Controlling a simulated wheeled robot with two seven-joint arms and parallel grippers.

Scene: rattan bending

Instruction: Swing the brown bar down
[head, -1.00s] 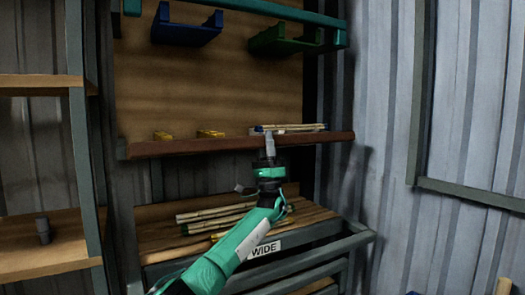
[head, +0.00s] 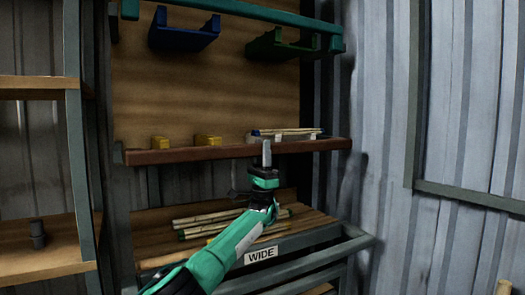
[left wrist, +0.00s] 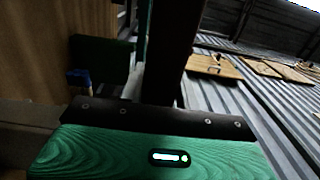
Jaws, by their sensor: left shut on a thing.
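The brown bar (head: 205,153) runs across the front of the back shelf, nearly level and tilted up slightly to the right. My left gripper (head: 267,154) comes up from below and is shut on the bar right of its middle. In the left wrist view a dark length, which looks like the bar (left wrist: 170,50), rises from between the fingers; the far finger is mostly hidden. My right gripper is in neither view.
Yellow blocks (head: 208,141) and a bundle of pale sticks (head: 288,131) sit behind the bar. Below are a rack of canes (head: 205,216) and a drawer labelled WIDE (head: 261,254). Blue (head: 183,36) and green (head: 285,46) brackets hang above. A shelf unit (head: 78,150) stands left.

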